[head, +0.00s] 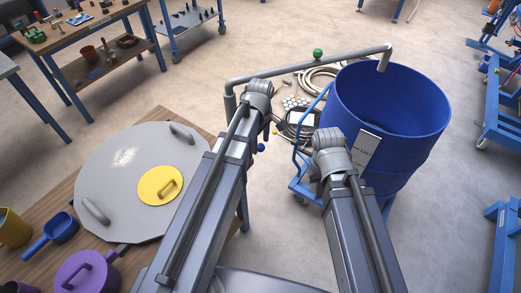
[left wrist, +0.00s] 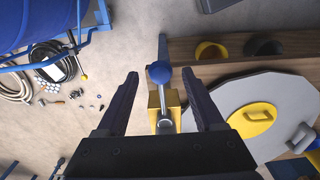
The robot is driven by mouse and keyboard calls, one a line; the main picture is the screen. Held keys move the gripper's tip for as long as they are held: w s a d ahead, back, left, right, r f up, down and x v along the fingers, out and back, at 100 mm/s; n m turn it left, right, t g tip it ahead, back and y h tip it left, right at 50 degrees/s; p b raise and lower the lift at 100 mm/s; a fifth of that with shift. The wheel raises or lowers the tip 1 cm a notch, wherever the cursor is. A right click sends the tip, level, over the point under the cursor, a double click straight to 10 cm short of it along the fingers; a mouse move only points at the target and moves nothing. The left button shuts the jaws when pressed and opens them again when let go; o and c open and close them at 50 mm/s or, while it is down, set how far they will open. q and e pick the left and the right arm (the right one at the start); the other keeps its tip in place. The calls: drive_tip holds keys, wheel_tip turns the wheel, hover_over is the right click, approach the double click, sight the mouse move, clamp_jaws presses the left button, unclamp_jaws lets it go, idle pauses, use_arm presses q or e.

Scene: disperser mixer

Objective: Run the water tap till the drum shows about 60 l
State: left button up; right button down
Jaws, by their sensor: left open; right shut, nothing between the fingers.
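The blue drum (head: 399,112) stands at the right. Its white level scale (head: 367,150) is partly covered by my right wrist, and I cannot read a level. A grey tap pipe (head: 335,60) with a green knob (head: 318,53) ends in a spout over the drum; no water shows. My left gripper (left wrist: 160,75) is open. Between its fingers in the left wrist view is a blue ball knob (left wrist: 158,72) on a lever above a yellow body; the fingers do not touch it. The knob also shows in the head view (head: 261,147). My right gripper (head: 318,178) is beside the drum, its fingers mostly hidden.
A wooden table (head: 168,118) at the left bears a large grey lid (head: 115,190) with a yellow cap (head: 160,185), a blue scoop (head: 62,229) and a purple lid (head: 85,272). Coiled hoses (head: 318,78) lie on the floor behind the blue cart (head: 303,160).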

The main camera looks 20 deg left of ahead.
use_arm(q)
drive_tip(key=shift+f+b, duration=0.35)
drive_tip(key=shift+f, duration=0.4)
clamp_jaws()
idle(0.9)
